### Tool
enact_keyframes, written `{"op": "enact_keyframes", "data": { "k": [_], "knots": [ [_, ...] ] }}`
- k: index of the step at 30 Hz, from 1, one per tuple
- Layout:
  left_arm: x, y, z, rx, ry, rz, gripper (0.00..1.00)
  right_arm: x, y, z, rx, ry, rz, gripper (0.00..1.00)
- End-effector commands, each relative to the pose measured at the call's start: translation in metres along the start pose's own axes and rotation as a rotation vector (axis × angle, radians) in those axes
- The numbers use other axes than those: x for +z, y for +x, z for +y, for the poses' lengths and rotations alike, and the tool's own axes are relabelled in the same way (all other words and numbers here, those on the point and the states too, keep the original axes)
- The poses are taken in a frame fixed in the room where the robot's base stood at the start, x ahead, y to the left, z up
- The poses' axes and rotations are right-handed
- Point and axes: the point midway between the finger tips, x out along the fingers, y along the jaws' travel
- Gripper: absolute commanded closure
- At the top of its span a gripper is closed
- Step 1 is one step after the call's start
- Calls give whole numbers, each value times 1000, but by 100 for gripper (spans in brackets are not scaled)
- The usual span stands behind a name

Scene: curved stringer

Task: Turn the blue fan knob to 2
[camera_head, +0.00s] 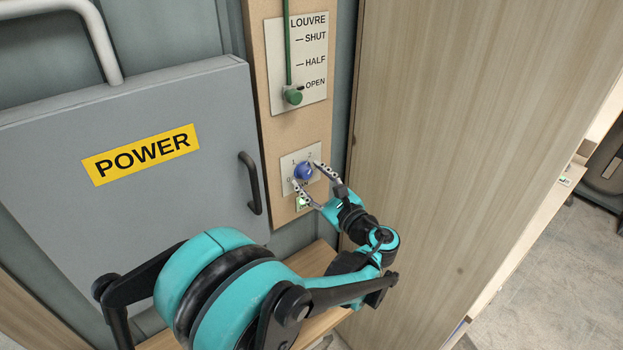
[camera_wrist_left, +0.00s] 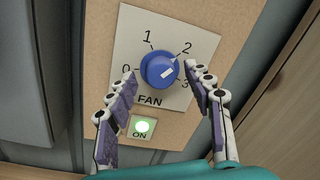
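The blue fan knob (camera_head: 304,171) sits on a small white plate on the wooden strip. In the left wrist view the knob (camera_wrist_left: 159,68) shows a white mark pointing up and right, roughly toward the 2. The FAN plate (camera_wrist_left: 138,35) bears 0, 1, 2 and 3 around the knob. My left gripper (camera_head: 305,175) is open at the knob. In the left wrist view its fingers (camera_wrist_left: 158,77) stand apart on either side of the knob, with a visible gap on the left. I cannot tell whether the right finger touches it. My right gripper is out of view.
A green lit ON indicator (camera_wrist_left: 143,127) sits below the fan plate. Above is the LOUVRE plate (camera_head: 313,75) with a green slider knob (camera_head: 292,96) at OPEN. A grey POWER door (camera_head: 150,215) with a black handle (camera_head: 250,183) is left. A wooden panel (camera_head: 450,130) rises close on the right.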

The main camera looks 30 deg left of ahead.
Motion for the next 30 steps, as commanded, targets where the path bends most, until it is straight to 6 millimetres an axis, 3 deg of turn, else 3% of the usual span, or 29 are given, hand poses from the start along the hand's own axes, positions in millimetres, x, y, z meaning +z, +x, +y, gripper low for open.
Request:
{"op": "enact_keyframes", "data": {
  "k": [7, 21, 30],
  "knots": [
    [0, -9, -1, -2, 0, 0, 48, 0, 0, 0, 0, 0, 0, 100],
    [-1, -102, -1, -4, 0, 2, 48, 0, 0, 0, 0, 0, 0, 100],
    [0, -120, 0, 0, 0, 0, 48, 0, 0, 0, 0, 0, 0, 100]
  ]
}}
